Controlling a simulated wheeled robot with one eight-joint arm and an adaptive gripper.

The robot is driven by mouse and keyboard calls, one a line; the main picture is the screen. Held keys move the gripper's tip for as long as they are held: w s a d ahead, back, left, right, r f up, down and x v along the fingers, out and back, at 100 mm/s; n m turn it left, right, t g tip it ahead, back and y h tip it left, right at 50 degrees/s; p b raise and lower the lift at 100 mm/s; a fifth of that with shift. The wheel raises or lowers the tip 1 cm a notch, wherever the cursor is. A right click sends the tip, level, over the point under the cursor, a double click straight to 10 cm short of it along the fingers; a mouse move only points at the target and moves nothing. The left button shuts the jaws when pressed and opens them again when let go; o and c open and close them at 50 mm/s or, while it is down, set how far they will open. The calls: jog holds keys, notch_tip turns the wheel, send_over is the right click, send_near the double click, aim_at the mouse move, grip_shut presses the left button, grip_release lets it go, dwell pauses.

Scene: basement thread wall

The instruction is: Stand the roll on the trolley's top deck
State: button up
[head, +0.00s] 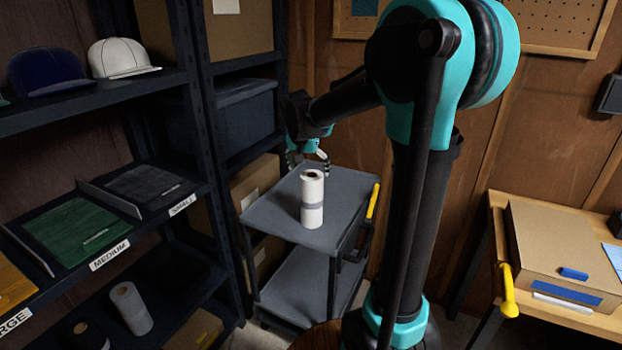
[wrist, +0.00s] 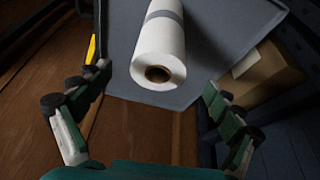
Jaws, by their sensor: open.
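The white roll (head: 312,212) with a grey band stands upright on the grey top deck (head: 265,212) of the trolley. Its open core faces up. In the wrist view, the roll (wrist: 163,48) shows its hollow end towards the camera, with the deck (wrist: 223,62) around it. My gripper (head: 309,160) is open and empty, above the deck's far side and behind the roll. In the wrist view, the fingers of my gripper (wrist: 155,85) are spread wide to either side, apart from the roll.
Shelves on the left hold a white cap (head: 121,57), flat folded goods, and a grey roll (head: 131,307). A yellow trolley handle (head: 372,201) is at the deck's right. A workbench at right carries a cardboard box (head: 560,245). The deck around the roll is clear.

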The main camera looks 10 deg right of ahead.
jog(key=s+d+f+n, duration=0.1)
jog(key=s+f+n, duration=0.1)
jog(key=s+f, duration=0.3)
jog(key=s+d+f+n+y, duration=0.1)
jog(key=s+f, duration=0.4)
jog(key=s, duration=0.8)
jog(key=s+d+f+n+y, duration=0.1)
jog(key=s+d+f+n, duration=0.1)
jog(key=s+f, duration=0.3)
jog(key=s+d, duration=0.1)
jog(key=s, duration=0.3)
jog(key=shift+f+n, duration=0.15)
jog(key=shift+n, duration=0.15)
jog(key=shift+d, duration=0.1)
